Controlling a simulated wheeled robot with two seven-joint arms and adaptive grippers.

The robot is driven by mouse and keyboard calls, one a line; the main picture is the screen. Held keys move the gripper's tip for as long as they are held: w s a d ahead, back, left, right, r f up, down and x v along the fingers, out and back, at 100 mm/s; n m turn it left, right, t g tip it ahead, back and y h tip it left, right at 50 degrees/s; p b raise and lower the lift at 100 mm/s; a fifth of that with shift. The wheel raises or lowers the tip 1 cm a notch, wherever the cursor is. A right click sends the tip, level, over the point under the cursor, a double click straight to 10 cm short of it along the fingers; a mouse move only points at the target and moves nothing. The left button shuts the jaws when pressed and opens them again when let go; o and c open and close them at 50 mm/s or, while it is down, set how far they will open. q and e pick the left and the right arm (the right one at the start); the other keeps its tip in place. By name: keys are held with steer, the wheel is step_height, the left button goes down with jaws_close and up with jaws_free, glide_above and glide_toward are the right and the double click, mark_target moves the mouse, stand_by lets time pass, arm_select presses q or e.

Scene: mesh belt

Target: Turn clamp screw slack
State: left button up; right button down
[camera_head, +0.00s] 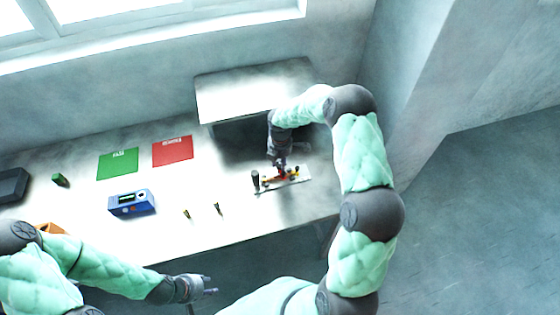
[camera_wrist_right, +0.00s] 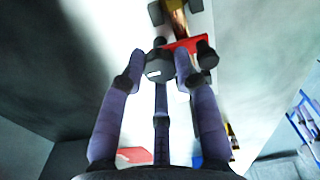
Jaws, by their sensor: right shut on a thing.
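The clamp fixture stands on a pale base plate (camera_head: 299,178) near the right end of the table, with red and yellow-orange parts on it. A red part (camera_wrist_right: 183,45) of it also shows in the right wrist view. My right gripper (camera_head: 280,164) reaches down onto the fixture from above.
A raised grey shelf (camera_head: 250,90) stands behind the fixture. A dark upright piece (camera_head: 255,179) is at the plate's left end. A blue device (camera_head: 131,202), a green mat (camera_head: 118,163), a red mat (camera_head: 172,151) and two small pieces (camera_head: 187,214) lie further left.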

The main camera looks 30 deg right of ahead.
mark_target(280, 164)
stand_by(0.4)
steer(key=shift+s, duration=0.1)
steer(key=c, duration=0.9)
jaws_free()
steer(key=shift+r, duration=0.45)
step_height(280, 164, up, 11)
